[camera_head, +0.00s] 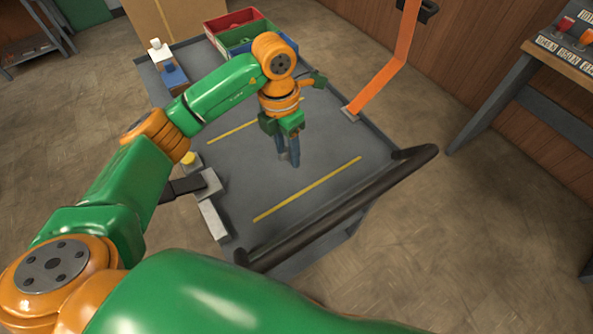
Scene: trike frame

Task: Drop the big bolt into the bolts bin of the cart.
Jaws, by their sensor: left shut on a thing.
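My left gripper (289,158) points down over the middle of the grey cart deck (335,135). Its dark fingers are shut on a small grey piece, which I take to be the big bolt (283,155); it is mostly hidden by the fingers. The gripper is low, close to the deck, but I cannot tell if the piece touches it. At the cart's far end stand joined bins, a red one (233,19) and a green one (231,39) among them. My arm partly hides them, and no label shows which is for bolts. My right gripper is not in view.
A blue and white item (174,74) stands at the deck's far left. An orange strap (390,62) rises at the right edge. A dark handle bar (345,208) crosses the near end. Yellow lines (307,189) mark the mostly clear deck. A workbench (560,60) is at right.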

